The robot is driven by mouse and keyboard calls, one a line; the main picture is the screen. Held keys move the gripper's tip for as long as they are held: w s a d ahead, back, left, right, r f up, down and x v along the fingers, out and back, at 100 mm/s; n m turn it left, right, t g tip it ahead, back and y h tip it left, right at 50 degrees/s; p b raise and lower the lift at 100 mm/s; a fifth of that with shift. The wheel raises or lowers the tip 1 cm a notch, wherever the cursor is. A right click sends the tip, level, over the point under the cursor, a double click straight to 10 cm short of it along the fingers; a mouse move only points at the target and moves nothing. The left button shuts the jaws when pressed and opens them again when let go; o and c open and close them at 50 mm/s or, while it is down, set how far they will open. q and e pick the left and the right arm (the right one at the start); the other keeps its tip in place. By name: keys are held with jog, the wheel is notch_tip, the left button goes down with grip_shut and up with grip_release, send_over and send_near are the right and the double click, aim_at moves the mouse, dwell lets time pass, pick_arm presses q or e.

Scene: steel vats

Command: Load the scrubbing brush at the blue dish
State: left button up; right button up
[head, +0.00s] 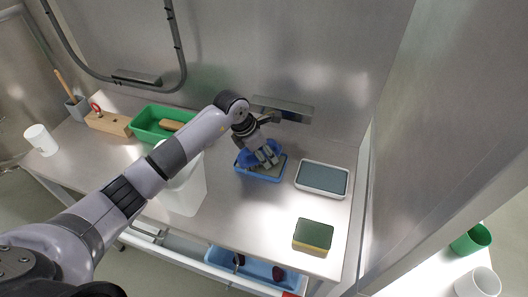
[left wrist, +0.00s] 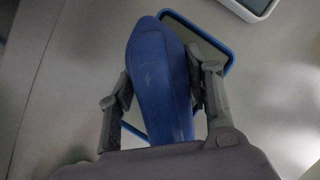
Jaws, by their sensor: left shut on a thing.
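My left gripper (head: 264,153) is shut on the blue scrubbing brush (head: 245,159). The brush's long blue back fills the middle of the left wrist view (left wrist: 158,75), between the two fingers (left wrist: 160,95). The blue dish (head: 262,178) lies under the brush and gripper on the steel bench. Its blue rim and greyish inside also show behind the brush in the left wrist view (left wrist: 222,48). The bristles are hidden, so I cannot tell whether they touch the dish. My right gripper is not in view.
A white dish with a grey-blue inside (head: 323,178) stands right of the blue dish. A green-and-yellow sponge (head: 313,235) lies near the front edge. A white container (head: 183,192) and green tray (head: 150,123) stand left. A blue tray (head: 258,268) sits below the bench.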

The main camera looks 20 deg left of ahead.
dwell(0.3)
pick_arm(q)
jog(key=shift+r+p, duration=0.6)
jog(key=shift+r, duration=0.25)
jog(key=shift+r+p, duration=1.45)
jog(key=shift+r, duration=1.2)
